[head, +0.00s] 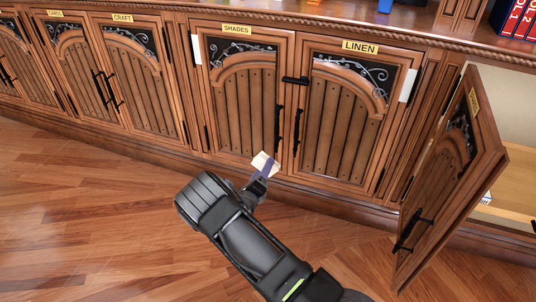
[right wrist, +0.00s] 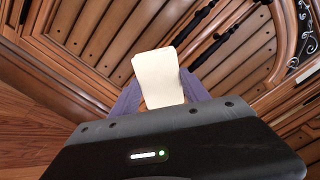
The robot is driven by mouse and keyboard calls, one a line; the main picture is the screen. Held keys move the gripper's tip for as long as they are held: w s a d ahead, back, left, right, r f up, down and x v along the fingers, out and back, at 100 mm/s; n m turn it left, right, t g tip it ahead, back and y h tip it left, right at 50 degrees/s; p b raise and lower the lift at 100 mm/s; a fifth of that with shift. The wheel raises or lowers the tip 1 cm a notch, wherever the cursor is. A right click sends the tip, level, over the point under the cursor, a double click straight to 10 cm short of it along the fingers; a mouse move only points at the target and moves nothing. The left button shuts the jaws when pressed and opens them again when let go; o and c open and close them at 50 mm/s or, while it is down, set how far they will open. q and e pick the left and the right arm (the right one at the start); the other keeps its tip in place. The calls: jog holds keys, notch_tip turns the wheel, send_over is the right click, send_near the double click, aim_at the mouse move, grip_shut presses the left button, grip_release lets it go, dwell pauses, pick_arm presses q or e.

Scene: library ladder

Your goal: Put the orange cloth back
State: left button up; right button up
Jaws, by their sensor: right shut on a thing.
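No orange cloth shows in either view. My right gripper (head: 262,172) is in front of the lower part of the shut SHADES door (head: 240,100), near the floor. It is shut on a cream, flat-faced piece (head: 264,162), which stands out between the purple-grey fingers in the right wrist view (right wrist: 159,78). I cannot tell what this piece is. The LINEN door (head: 345,115) beside it is also shut, and a black latch (head: 295,81) sits across the seam between the two. My left gripper is out of view.
A cabinet door (head: 455,180) on the right stands open, swung out over the floor, with a pale compartment (head: 515,145) behind it. CRAFT (head: 125,75) and CARDS doors at left are shut. Red books (head: 515,20) stand on the counter. The wood floor (head: 80,220) at left is clear.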

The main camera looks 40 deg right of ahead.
jog(key=w+a+r+n+t+y, duration=0.1)
jog(key=w+a+r+t, duration=0.1)
jog(key=a+r, duration=0.45)
jog(key=w+a+r+n+t+y, duration=0.1)
jog(key=w+a+r+n+y, duration=0.15)
jog(key=r, duration=0.65)
jog(key=s+a+r+n+t+y, duration=0.2)
jog(key=s+a+r+y, duration=0.1)
jog(key=a+r, duration=0.3)
jog(key=s+a+r+n+t+y, duration=0.1)
jog(key=s+a+r+n+y, duration=0.1)
jog(key=a+r, duration=0.4)
jog(key=s+a+y, duration=0.1)
jog(key=a, duration=0.1)
jog(key=shift+s+a+t, duration=0.3)
jog(key=shift+a+t, duration=0.05)
jog(key=shift+t, duration=0.05)
jog(key=shift+r, duration=0.2)
